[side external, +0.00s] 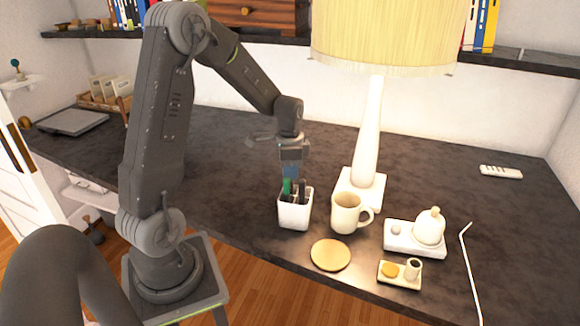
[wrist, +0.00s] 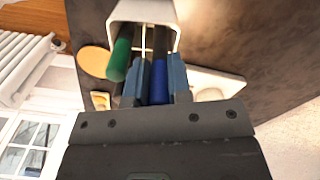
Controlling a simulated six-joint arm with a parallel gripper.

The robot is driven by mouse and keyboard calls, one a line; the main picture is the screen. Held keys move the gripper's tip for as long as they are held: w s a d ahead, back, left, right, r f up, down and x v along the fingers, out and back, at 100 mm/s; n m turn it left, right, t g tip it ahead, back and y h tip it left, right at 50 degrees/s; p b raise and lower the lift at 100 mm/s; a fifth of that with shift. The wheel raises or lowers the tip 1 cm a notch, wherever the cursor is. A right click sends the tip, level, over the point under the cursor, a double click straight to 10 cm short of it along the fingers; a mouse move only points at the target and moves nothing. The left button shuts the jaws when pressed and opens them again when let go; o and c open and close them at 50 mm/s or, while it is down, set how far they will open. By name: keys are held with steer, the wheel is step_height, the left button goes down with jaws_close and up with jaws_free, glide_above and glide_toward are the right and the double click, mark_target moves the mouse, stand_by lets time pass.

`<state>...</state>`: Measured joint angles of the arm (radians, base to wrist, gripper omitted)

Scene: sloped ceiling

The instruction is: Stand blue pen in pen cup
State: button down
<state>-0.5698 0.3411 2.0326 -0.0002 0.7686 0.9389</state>
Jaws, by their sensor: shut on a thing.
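The white pen cup (side external: 294,215) stands upright on the dark desk; its open mouth (wrist: 124,12) shows in the wrist view. My gripper (side external: 291,172) points down right above the cup. In the wrist view its two fingers (wrist: 158,72) are closed on the blue pen (wrist: 158,90). The pen's lower part runs toward the cup's mouth and seems to be within its rim; how deep its tip sits is hidden. A green pen (wrist: 121,58) and dark pens stand in the cup beside it.
A cream mug (side external: 345,213) stands close right of the cup, with the lamp (side external: 369,130) behind. A round coaster (side external: 330,255) lies in front. White trays (side external: 401,240) with small items are further right. The desk left of the cup is clear.

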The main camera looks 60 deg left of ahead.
steer(key=shift+f, duration=0.1)
steer(key=c, duration=1)
jaws_free()
steer(key=shift+o, duration=0.2)
step_height(320, 180, up, 14)
